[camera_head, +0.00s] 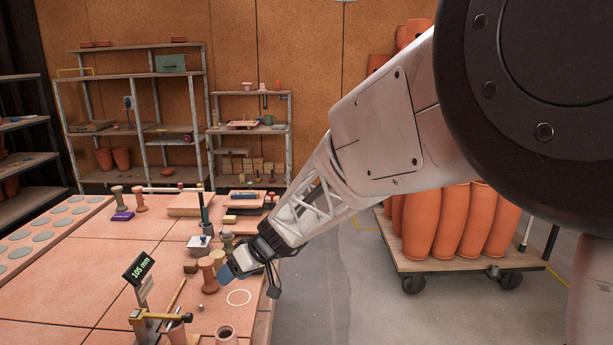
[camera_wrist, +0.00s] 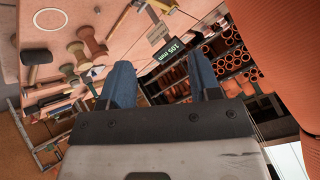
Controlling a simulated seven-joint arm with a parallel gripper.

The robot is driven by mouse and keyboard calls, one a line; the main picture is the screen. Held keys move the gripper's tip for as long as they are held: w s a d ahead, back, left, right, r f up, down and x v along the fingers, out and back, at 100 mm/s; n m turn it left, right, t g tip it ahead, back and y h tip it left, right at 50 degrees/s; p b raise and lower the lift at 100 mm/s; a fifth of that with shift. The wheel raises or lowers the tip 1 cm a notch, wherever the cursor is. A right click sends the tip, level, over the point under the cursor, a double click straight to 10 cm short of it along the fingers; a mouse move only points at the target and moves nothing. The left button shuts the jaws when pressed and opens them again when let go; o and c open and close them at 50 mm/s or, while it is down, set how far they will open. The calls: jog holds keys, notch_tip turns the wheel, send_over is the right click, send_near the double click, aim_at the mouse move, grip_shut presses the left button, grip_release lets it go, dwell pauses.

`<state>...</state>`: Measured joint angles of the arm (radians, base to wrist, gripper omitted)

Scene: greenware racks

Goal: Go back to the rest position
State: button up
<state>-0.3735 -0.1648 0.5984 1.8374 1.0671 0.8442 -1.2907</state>
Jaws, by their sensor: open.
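My gripper (camera_head: 246,270) hangs over the right edge of the tiled worktable (camera_head: 70,260) in the head view, with my arm reaching in from the upper right. In the wrist view my gripper (camera_wrist: 165,85) shows two blue fingers well apart, with nothing between them. Close to it in the head view stand clay spool-shaped pieces (camera_head: 208,275) and a pale ring (camera_head: 238,297) lying on the table. The ring (camera_wrist: 47,17) also shows at the upper left in the wrist view. I cannot tell the exact height of the gripper above the table.
A gauge display reading 105 mm (camera_head: 139,268) stands on the near part of the table. A dark-green upright tool (camera_head: 205,214) stands behind the gripper. A cart (camera_head: 450,262) with tall orange clay pieces is at the right. Shelves (camera_head: 130,132) line the back. The floor (camera_head: 335,290) beside the table is clear.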

jog(key=s+d+r+m+t+h, duration=0.15)
jog(key=s+d+r, duration=0.25)
jog(key=s+d, duration=0.45)
jog(key=s+d+r+m+h, duration=0.3)
jog(key=s+d+r, duration=0.15)
jog(key=d, duration=0.75)
jog(key=s+d+m+h, duration=0.4)
jog(key=s+d+m, duration=0.2)
jog(key=s+d, duration=0.9)
jog(key=shift+s+d+t+h, duration=0.35)
jog(key=shift+s+d+t, duration=0.1)
jog(key=shift+s, duration=0.75)
